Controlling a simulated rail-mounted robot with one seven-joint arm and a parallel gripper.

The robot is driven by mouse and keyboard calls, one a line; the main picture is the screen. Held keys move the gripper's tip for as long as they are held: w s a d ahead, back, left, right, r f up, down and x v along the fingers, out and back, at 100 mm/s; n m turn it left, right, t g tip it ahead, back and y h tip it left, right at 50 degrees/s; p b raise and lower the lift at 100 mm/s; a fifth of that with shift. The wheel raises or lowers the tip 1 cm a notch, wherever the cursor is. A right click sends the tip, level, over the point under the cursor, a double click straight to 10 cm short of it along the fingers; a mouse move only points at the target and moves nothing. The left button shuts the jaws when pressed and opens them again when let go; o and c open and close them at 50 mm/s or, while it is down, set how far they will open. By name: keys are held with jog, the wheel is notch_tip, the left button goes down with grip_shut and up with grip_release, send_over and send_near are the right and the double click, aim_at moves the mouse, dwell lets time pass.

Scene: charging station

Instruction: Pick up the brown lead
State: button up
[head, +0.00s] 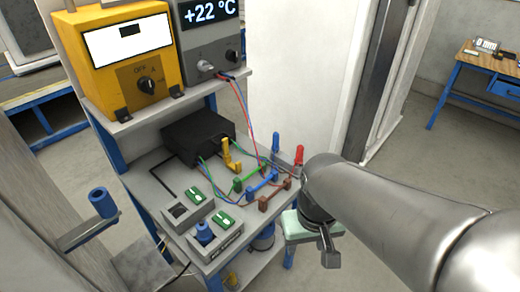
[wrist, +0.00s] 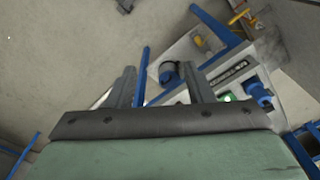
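The brown lead (head: 275,194) lies at the right edge of the grey bench top, with a stubby brown end at each side. It is the lead closest to my arm in the head view. My gripper (head: 326,250) hangs to the right of the bench edge, beside and apart from the brown lead. In the wrist view my gripper (wrist: 158,70) has its two dark fingers spread with nothing held between them. The brown lead cannot be made out in the wrist view.
Blue (head: 262,187), green (head: 248,182) and yellow (head: 231,156) leads lie close by on the bench. A red plug (head: 299,155) and a blue plug (head: 276,142) stand behind. A black box (head: 198,136) and grey switch boxes (head: 187,212) take up the left.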

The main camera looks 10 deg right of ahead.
jog(key=n+b, duration=0.9)
jog(key=n, duration=1.6)
send_over(262, 200)
notch_tip(262, 200, down, 2)
jog(key=shift+n+g, duration=0.3)
jog(key=f, duration=1.1)
jog(key=shift+s+f, duration=0.2)
jog(key=shift+w+f, duration=0.15)
jog(key=shift+f, duration=1.25)
jog(key=shift+w+f, duration=0.1)
jog(key=shift+f, duration=1.25)
grip_shut()
